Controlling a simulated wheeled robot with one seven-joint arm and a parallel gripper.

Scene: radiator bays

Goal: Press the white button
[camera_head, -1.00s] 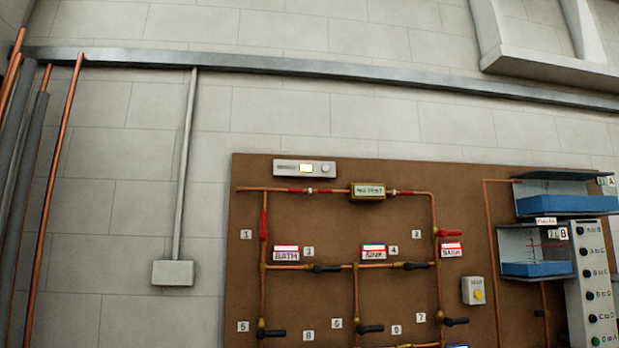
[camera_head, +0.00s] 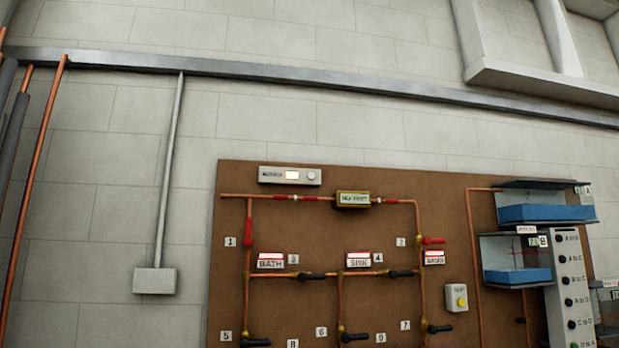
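No button that is clearly white stands out. The column panel (camera_head: 565,290) at the right has a vertical row of small dark buttons with letter labels, and a green one at its lower edge. My gripper is not in view.
A brown board (camera_head: 300,225) on the block wall bears copper pipes, red and black valve levers and number tags. Two tanks with blue contents, an upper (camera_head: 545,213) and a lower (camera_head: 517,276), are at the right. A grey wall box (camera_head: 155,281) is left of the board.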

